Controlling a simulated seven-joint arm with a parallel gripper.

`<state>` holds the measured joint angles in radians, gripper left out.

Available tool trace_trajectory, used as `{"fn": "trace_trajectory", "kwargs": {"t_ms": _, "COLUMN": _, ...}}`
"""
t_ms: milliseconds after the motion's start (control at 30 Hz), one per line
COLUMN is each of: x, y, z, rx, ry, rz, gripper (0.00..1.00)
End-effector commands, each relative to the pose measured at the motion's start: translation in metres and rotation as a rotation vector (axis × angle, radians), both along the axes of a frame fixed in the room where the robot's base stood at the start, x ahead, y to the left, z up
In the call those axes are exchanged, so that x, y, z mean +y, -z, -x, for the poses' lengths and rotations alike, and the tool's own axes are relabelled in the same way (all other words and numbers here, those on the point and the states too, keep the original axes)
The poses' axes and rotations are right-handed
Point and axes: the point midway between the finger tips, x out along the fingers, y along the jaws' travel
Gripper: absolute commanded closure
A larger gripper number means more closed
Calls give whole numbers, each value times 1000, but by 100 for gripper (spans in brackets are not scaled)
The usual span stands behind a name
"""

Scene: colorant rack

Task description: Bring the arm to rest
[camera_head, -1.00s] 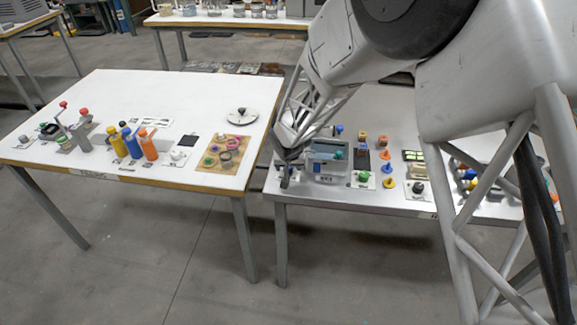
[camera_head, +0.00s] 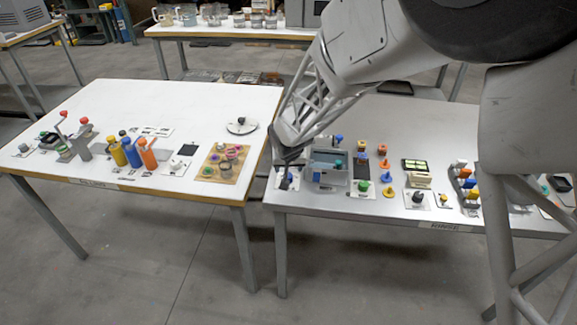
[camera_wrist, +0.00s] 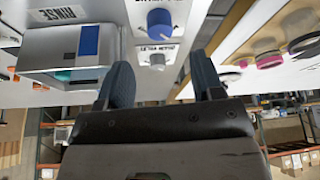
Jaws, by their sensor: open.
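My gripper (camera_head: 288,158) is over the left front corner of the right-hand table (camera_head: 330,206), beside a grey-blue bin (camera_head: 328,178). In the wrist view my gripper (camera_wrist: 162,82) shows two dark, ribbed fingers spread apart with nothing between them. Past the fingertips are a blue knob (camera_wrist: 160,24) and a small grey knob (camera_wrist: 157,60) on a white labelled plate. The fingers appear apart from both knobs. In the head view my arm hides part of the table's back edge.
The bin (camera_wrist: 65,55) is close on the left in the wrist view. Several coloured knobs and small holders stand along the right-hand table. The left-hand table (camera_head: 200,105) holds coloured bottles (camera_head: 132,152) and a wooden board (camera_head: 224,163). A gap separates the tables.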

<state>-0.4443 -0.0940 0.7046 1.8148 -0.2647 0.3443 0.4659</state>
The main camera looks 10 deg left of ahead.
Motion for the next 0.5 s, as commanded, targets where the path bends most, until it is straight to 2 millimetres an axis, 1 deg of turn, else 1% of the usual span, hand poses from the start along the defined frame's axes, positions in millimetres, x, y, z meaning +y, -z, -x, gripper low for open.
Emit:
{"fn": "trace_trajectory", "kwargs": {"t_ms": 267, "x": -1, "y": -1, "z": 0, "rx": 0, "ry": 1, "rz": 1, "gripper": 39}}
{"fn": "trace_trajectory", "kwargs": {"t_ms": 367, "x": -7, "y": -8, "z": 1, "rx": 0, "ry": 6, "rz": 2, "gripper": 39}}
{"fn": "trace_trajectory", "kwargs": {"t_ms": 467, "x": -19, "y": -20, "z": 6, "rx": 2, "ry": 15, "rz": 6, "gripper": 39}}
{"fn": "trace_trajectory", "kwargs": {"t_ms": 500, "x": -25, "y": -28, "z": 8, "rx": 2, "ry": 21, "rz": 8, "gripper": 39}}
